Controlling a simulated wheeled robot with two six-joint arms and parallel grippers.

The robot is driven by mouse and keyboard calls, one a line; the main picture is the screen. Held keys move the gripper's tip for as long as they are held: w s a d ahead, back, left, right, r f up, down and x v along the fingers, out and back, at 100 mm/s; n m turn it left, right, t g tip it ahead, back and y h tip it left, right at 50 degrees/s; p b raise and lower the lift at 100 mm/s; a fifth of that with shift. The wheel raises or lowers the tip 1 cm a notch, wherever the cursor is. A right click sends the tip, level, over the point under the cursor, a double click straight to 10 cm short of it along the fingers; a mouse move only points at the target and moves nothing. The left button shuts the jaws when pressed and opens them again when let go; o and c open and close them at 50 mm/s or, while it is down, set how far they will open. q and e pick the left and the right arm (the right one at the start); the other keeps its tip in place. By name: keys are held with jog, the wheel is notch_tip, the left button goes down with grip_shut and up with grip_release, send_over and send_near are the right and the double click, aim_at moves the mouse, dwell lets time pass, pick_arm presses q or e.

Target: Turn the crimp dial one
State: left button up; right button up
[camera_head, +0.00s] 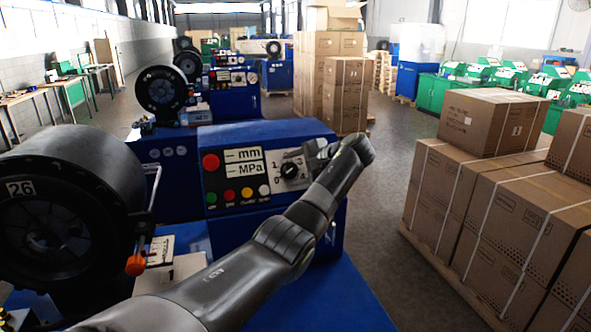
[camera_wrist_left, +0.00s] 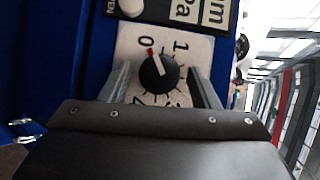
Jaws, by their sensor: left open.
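The crimp dial is a black round knob (camera_head: 289,170) on a white plate on the blue machine's front panel. In the left wrist view the knob (camera_wrist_left: 158,72) has a red mark that points at or close to the 0; the 1 is printed to its right. My left gripper (camera_head: 297,160) is at the dial. In the left wrist view its two grey fingers (camera_wrist_left: 158,84) are apart, one on each side of the knob, with visible gaps between them and it. The fingers partly cover the plate's numbers. My right gripper is not in view.
A red button (camera_head: 211,162), mm and MPa displays (camera_head: 243,161) and small coloured buttons are left of the dial. A large black crimper head (camera_head: 70,205) marked 26 stands at left. Stacked cardboard boxes (camera_head: 500,200) stand at right, across clear floor.

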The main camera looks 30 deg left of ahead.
pick_arm(q)
jog(key=b+v, duration=0.4)
jog(key=v, duration=1.3)
jog(key=shift+d, duration=0.2)
jog(key=shift+w, duration=0.1)
